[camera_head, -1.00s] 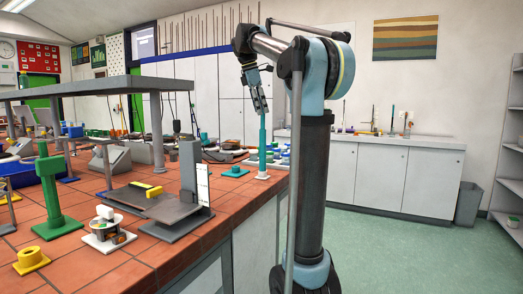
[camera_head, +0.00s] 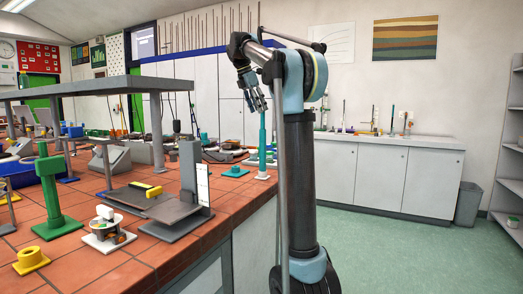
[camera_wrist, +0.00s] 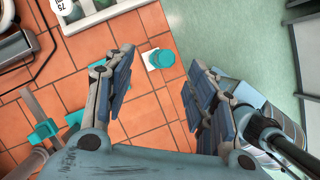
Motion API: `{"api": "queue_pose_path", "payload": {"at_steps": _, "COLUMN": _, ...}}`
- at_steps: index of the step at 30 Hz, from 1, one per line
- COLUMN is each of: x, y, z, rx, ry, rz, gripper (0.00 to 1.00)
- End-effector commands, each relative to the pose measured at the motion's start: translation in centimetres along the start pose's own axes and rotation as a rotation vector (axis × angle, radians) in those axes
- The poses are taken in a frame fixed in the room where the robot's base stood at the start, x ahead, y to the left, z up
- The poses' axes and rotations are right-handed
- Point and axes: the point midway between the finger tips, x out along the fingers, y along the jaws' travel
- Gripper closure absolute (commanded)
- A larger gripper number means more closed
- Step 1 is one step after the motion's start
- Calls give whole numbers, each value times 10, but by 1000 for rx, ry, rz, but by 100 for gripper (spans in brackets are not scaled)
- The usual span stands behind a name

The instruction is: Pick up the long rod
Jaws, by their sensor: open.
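A tall teal rod (camera_head: 262,146) stands upright on a small white base at the bench's right edge; I take it for the long rod. In the wrist view its top (camera_wrist: 164,58) shows from above, with the white base beside it. My gripper (camera_head: 261,106) hangs at the height of the rod's upper end, pointing down. In the wrist view my gripper (camera_wrist: 158,72) is open, with its two fingers on either side of the rod's position in the picture and nothing held. I cannot tell whether a finger touches the rod.
A raised grey shelf (camera_head: 70,90) spans the left. Green floor (camera_head: 400,235) is clear to the right.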

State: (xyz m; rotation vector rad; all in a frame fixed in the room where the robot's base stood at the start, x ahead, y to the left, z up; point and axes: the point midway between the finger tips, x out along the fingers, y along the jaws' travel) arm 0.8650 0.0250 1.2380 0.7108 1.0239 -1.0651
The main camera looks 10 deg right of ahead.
Motion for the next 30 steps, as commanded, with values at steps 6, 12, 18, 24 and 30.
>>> {"api": "queue_pose_path", "payload": {"at_steps": 6, "x": 37, "y": 0, "z": 0, "rx": 1, "ry": 0, "rz": -1, "gripper": 49}}
{"api": "queue_pose_path", "payload": {"at_steps": 12, "x": 54, "y": -1, "z": 0, "rx": 1, "ry": 0, "rz": -1, "gripper": 49}}
{"api": "queue_pose_path", "payload": {"at_steps": 18, "x": 68, "y": -1, "z": 1, "rx": 3, "ry": 0, "rz": -1, "gripper": 49}}
{"api": "queue_pose_path", "payload": {"at_steps": 24, "x": 96, "y": -1, "z": 2, "rx": 1, "ry": 0, "rz": 0, "gripper": 49}}
{"api": "queue_pose_path", "payload": {"at_steps": 30, "x": 108, "y": -1, "z": 2, "rx": 2, "ry": 0, "rz": 0, "gripper": 49}}
